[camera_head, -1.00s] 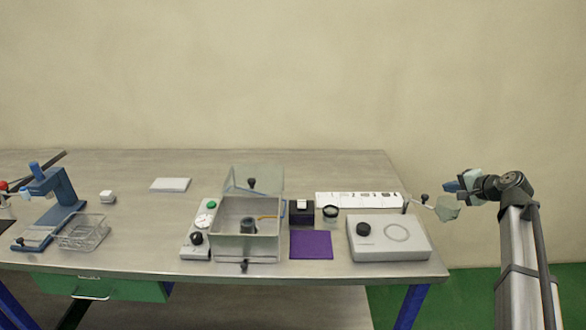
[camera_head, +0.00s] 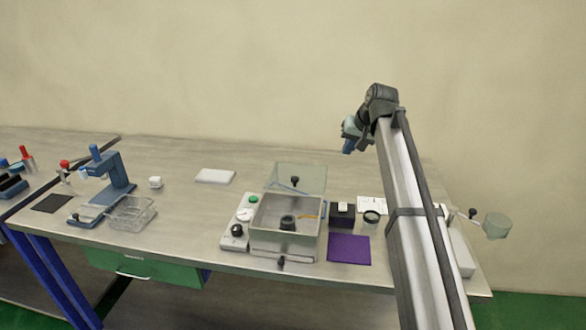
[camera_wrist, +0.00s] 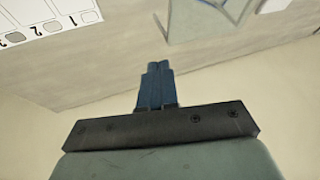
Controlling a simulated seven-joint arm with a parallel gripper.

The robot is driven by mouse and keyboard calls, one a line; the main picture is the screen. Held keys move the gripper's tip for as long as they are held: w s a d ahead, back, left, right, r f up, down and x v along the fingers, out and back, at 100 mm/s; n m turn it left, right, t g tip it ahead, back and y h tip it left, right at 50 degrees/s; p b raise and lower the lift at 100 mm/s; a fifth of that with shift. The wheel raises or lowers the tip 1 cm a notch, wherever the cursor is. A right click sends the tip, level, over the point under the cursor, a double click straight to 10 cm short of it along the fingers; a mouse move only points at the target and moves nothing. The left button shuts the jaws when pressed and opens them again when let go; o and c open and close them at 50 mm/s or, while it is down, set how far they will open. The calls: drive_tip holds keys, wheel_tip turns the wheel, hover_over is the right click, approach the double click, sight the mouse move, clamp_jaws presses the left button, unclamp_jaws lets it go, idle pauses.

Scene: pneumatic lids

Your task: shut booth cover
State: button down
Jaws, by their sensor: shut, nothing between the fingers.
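Part of what seems to be the cover also shows at the top of the wrist view (camera_wrist: 205,18). My gripper (camera_head: 347,144) is above the back of the table, to the right of the cover and apart from it. Its blue fingers (camera_wrist: 155,85) are together and empty in the wrist view.
A control strip (camera_head: 238,222) with a green button and black knob stands left of the booth. A black block (camera_head: 342,214), a lens (camera_head: 371,217) and a purple mat (camera_head: 348,249) are on its right. A clear tray (camera_head: 130,213) and blue stand (camera_head: 112,178) are farther left.

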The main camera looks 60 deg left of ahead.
drive_tip(key=s+a+r+n+h, duration=0.1)
drive_tip(key=s+a+r+n, duration=0.1)
drive_tip(key=s+a, duration=0.35)
drive_tip(key=s+a+r+n+h, duration=0.1)
drive_tip(key=s+a+r+n, duration=0.15)
drive_tip(key=s, duration=0.65)
hover_over(289, 176)
drive_tip(key=shift+m, duration=0.25)
wheel_tip(289, 176, down, 10)
drive_tip(key=shift+f, duration=0.1)
drive_tip(key=shift+s+d+f, duration=0.1)
drive_tip(key=shift+s+d, duration=0.1)
drive_tip(key=shift+d, duration=0.4)
drive_tip(key=shift+s+d+f, duration=0.1)
drive_tip(key=shift+s+d, duration=0.1)
drive_tip(key=shift+d, duration=0.35)
drive_tip(key=shift+s+d+f, duration=0.1)
drive_tip(key=shift+s+d, duration=0.1)
drive_tip(key=shift+d, duration=0.55)
drive_tip(key=shift+s, duration=0.1)
drive_tip(key=s+d, duration=1.2)
drive_tip(key=shift+s+d, duration=0.2)
drive_tip(key=shift+d, duration=0.1)
drive_tip(key=shift+f, duration=0.1)
